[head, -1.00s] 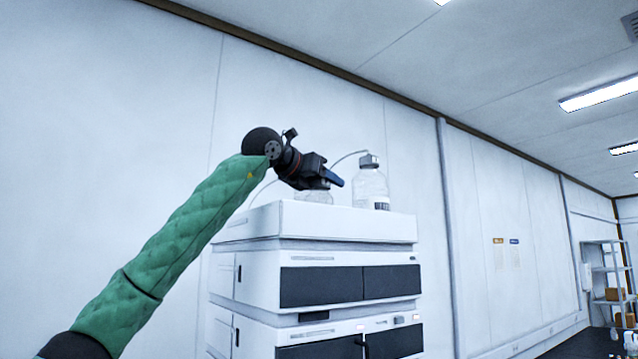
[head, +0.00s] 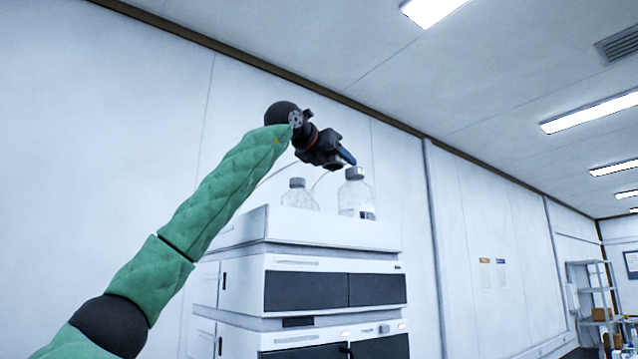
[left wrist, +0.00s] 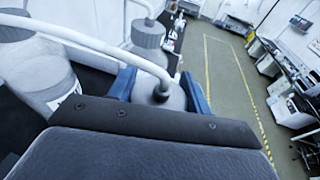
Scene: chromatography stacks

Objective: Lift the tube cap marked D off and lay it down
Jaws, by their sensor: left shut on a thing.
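My left gripper (head: 347,157) is raised above the bottles on top of the white instrument stack. In the left wrist view, its blue fingers (left wrist: 160,90) are closed on a grey tube cap (left wrist: 172,100), from which a white tube curves off to the left. No letter D is readable, and the fingers hide the cap in the head view. A clear bottle with a grey cap (head: 297,183) and another with a grey cap (head: 355,173) stand on the stack. My right gripper is out of view.
The stack's white top tray (head: 330,233) has a raised rim around the bottles. A wall is close behind it. Thin tubes rise among the bottles. In the left wrist view, open floor (left wrist: 230,75) and a bench with equipment (left wrist: 285,70) lie beyond.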

